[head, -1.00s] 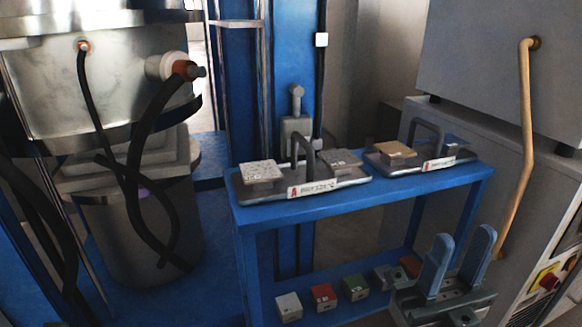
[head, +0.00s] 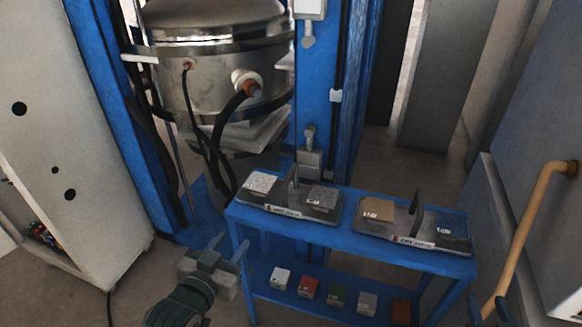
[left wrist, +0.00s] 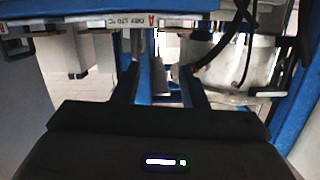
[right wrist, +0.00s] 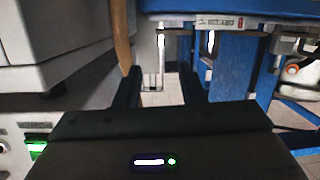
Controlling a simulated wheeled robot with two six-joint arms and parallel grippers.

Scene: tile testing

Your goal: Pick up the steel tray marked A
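Two dark steel trays with upright handles rest on the blue bench. The left tray (head: 294,202) carries two speckled pale tiles; the right tray (head: 400,222) carries a tan tile and a dark blue one. Both have white front labels with a red mark, too small to read in the head view. In the left wrist view a label (left wrist: 130,23) reads A with a drying temperature, apparently the left tray's. My left gripper (head: 228,252) is open and empty, in front of and below the bench's left end. My right gripper (right wrist: 160,85) is open and empty, facing the bench.
The blue bench (head: 340,236) has a lower shelf with several small coloured blocks (head: 308,288). A steel vessel with hoses (head: 210,90) stands behind left, a white cabinet (head: 70,130) at left. A tan pipe (head: 525,230) runs along the grey machine at right.

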